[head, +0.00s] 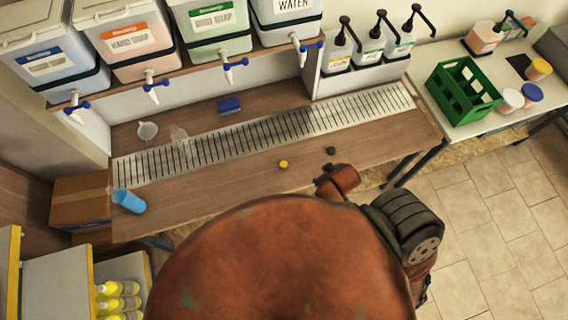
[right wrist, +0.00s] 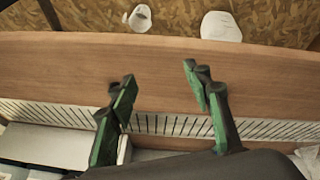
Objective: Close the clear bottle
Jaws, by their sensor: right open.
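The clear bottle (head: 180,133) is small, see-through and faint, and appears to stand on the left part of the metal drain grate in the head view; its mouth is too small to make out. A yellow cap (head: 284,164) and a black cap (head: 331,150) lie apart on the wooden counter in front of the grate. My right gripper (right wrist: 158,82) has green-padded fingers spread apart over the counter, with nothing seen between them. In the head view my orange body and right arm hide the area below the black cap. My left gripper is not in view.
A clear cup-like piece (head: 147,131) and a blue sponge (head: 229,105) are behind the grate (head: 270,131). Drums with blue taps line the shelf above. A green crate (head: 464,90) stands on the right table.

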